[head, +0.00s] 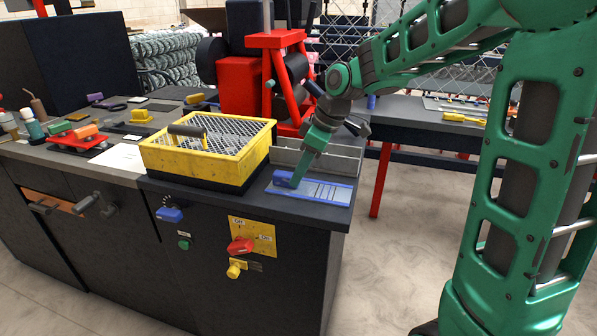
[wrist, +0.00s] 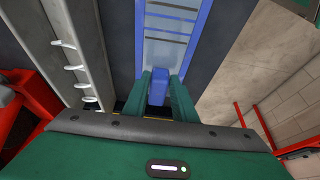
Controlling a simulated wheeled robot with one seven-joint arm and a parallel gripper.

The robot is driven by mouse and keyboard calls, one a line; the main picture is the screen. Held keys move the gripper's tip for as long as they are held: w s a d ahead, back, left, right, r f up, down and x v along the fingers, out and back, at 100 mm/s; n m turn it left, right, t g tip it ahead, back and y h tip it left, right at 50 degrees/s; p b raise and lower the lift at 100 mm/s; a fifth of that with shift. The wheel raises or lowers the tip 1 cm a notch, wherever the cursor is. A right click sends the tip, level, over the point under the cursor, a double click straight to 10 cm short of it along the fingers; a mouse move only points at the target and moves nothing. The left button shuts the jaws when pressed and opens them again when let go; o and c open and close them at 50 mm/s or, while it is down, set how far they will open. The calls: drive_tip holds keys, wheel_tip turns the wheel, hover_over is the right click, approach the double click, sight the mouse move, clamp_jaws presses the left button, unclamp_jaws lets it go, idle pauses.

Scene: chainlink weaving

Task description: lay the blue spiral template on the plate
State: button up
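The blue spiral template (head: 328,193) is a flat blue panel with cross lines and an upright blue grip block. It is at the right front of the dark counter top, and appears flat. My gripper (head: 301,180) points down at its left end. In the wrist view, the fingers (wrist: 161,92) stand on both sides of the blue grip block (wrist: 158,80) and appear to touch it. The template's panel (wrist: 170,40) runs away beyond the fingers, with dark bars across a pale middle. I cannot make out a separate plate beneath it.
A yellow tray (head: 196,174) with wire mesh stands left of the template. A grey rail (head: 318,160) runs close behind the template, and a red press (head: 277,75) stands farther back. The counter's right edge is close; open floor (head: 405,220) lies beyond it.

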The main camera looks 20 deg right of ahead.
drive_tip(key=o, duration=0.4)
drive_tip(key=shift+r, duration=0.1)
drive_tip(key=v, duration=1)
drive_tip(key=shift+r, duration=0.25)
drive_tip(key=shift+w, duration=0.1)
drive_tip(key=s+d+f+m+g+h, duration=0.1)
drive_tip(key=s+d+f+m, duration=0.3)
drive_tip(key=s, duration=0.6)
drive_tip(key=s+d+f+m+g+h, duration=0.1)
drive_tip(key=s+d+f+m, duration=0.3)
drive_tip(key=s, duration=0.5)
drive_tip(key=s+d+f+m+g+h, duration=0.1)
drive_tip(key=s+d+f+m, duration=0.3)
drive_tip(key=s+m, duration=0.5)
drive_tip(key=s+d, duration=0.1)
drive_tip(key=d, duration=0.1)
drive_tip(key=shift+s+d+f+h, duration=0.3)
drive_tip(key=shift+s+d+f, duration=0.05)
drive_tip(key=shift+d, duration=0.05)
